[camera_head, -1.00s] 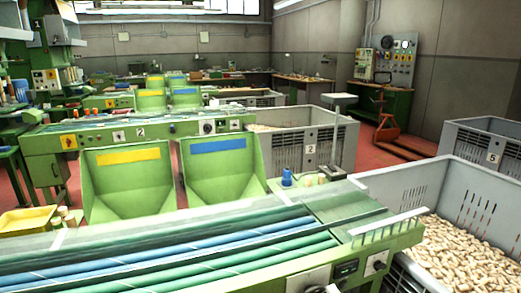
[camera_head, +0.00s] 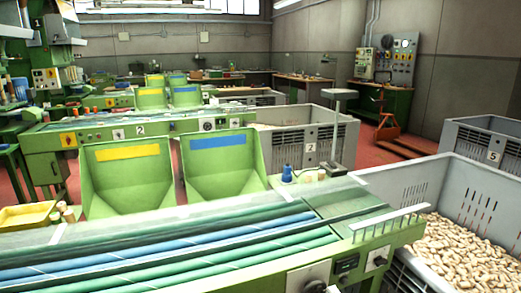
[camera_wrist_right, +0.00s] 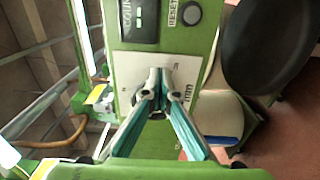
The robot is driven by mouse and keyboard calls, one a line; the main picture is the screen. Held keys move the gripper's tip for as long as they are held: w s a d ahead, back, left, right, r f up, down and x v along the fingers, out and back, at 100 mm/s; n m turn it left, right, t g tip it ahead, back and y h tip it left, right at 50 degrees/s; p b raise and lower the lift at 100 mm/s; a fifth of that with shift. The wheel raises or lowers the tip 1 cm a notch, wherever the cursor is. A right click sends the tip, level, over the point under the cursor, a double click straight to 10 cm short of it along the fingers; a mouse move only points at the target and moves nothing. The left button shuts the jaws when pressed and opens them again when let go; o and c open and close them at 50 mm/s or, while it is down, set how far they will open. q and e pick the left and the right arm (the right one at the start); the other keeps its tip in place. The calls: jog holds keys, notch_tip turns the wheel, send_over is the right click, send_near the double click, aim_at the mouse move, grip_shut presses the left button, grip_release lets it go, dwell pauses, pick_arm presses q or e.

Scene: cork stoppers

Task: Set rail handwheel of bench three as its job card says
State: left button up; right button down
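The near green bench (camera_head: 400,236) fills the front of the head view. Its front panel carries a white plate (camera_head: 309,276) with a dark round part, cut by the lower edge; this appears to be the rail handwheel. In the right wrist view the white scale plate (camera_wrist_right: 127,68) lies below a counter display and a RESET button. My right gripper (camera_wrist_right: 158,82) has its two teal-padded fingers close together over the plate, apparently closed on the small handwheel, which they mostly hide. The scale reading is not legible. My left gripper is not in view. No job card is readable.
A grey crate full of corks (camera_head: 466,250) stands right of the bench. Two green chutes (camera_head: 222,165) and a second bench (camera_head: 60,140) lie beyond. A counter display (camera_wrist_right: 138,20) and RESET button (camera_wrist_right: 191,13) sit close to the right gripper. A dark round shape (camera_wrist_right: 265,45) is beside it.

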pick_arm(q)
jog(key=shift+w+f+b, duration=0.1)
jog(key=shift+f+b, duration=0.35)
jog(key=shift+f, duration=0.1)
pick_arm(e)
jog(key=shift+a+f, duration=0.25)
jog(key=shift+f, duration=0.5)
jog(key=shift+s+f, duration=0.1)
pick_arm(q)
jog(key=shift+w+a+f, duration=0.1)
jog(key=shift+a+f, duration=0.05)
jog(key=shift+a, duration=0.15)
pick_arm(e)
jog(key=shift+a, duration=0.2)
pick_arm(q)
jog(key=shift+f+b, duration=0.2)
jog(key=shift+b, duration=0.15)
pick_arm(e)
jog(key=shift+d+f, duration=0.15)
jog(key=shift+d, duration=0.15)
